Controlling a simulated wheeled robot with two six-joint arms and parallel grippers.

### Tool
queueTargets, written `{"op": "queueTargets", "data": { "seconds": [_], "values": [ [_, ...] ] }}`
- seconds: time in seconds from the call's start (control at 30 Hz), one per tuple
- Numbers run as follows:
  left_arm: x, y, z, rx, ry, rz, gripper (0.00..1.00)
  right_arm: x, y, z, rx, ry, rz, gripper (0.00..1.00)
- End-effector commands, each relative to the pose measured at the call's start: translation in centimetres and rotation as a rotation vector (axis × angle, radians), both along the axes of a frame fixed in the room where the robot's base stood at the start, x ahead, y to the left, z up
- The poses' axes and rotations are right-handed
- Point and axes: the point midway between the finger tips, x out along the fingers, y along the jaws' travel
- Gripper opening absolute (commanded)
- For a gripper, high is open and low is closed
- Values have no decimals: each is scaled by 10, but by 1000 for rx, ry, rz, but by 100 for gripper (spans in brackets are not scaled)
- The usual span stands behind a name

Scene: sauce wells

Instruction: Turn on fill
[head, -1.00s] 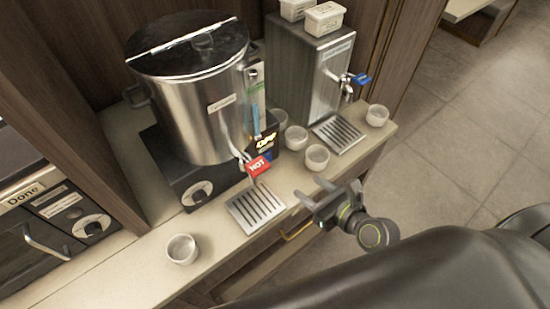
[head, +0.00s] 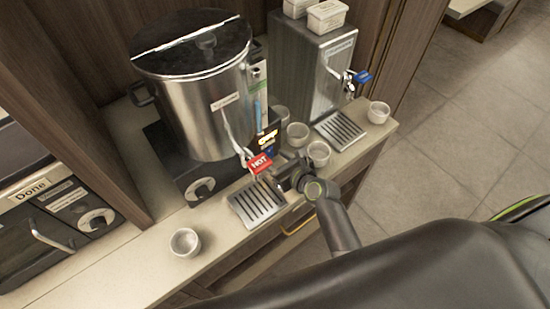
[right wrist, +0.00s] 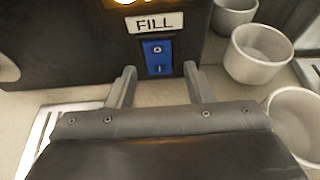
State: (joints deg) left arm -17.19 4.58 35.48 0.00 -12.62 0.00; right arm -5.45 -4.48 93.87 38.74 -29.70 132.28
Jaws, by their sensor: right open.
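The fill switch is a blue rocker (right wrist: 158,57) under a white FILL label (right wrist: 155,22) on the black base of the steel urn (head: 195,95). In the right wrist view it sits just ahead of my right gripper (right wrist: 158,85), between its two fingers and a little above their tips. The fingers are apart with nothing between them, and I see no contact with the switch. In the head view my right gripper (head: 280,170) is at the urn's base, near the red HOT tap handle (head: 260,163), and hides the switch. My left gripper is not in view.
Drip trays stand under the urn tap (head: 258,203) and the second dispenser (head: 340,130). Several small cups stand about, including one at the left (head: 185,242) and one close to my right gripper (head: 319,152). The counter's front edge is near my right arm.

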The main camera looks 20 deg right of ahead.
Motion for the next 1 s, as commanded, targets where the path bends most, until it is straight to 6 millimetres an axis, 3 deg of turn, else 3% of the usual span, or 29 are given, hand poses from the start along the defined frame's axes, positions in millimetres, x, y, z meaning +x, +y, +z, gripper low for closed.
{"op": "queueTargets", "data": {
  "seconds": [0.43,0.77,1.0],
  "values": [
    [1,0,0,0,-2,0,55,7,2,-3,0,1,0,46],
    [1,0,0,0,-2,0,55,6,2,-3,0,0,0,3],
    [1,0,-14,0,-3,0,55,7,2,-8,10,-29,1,3]
  ]
}}
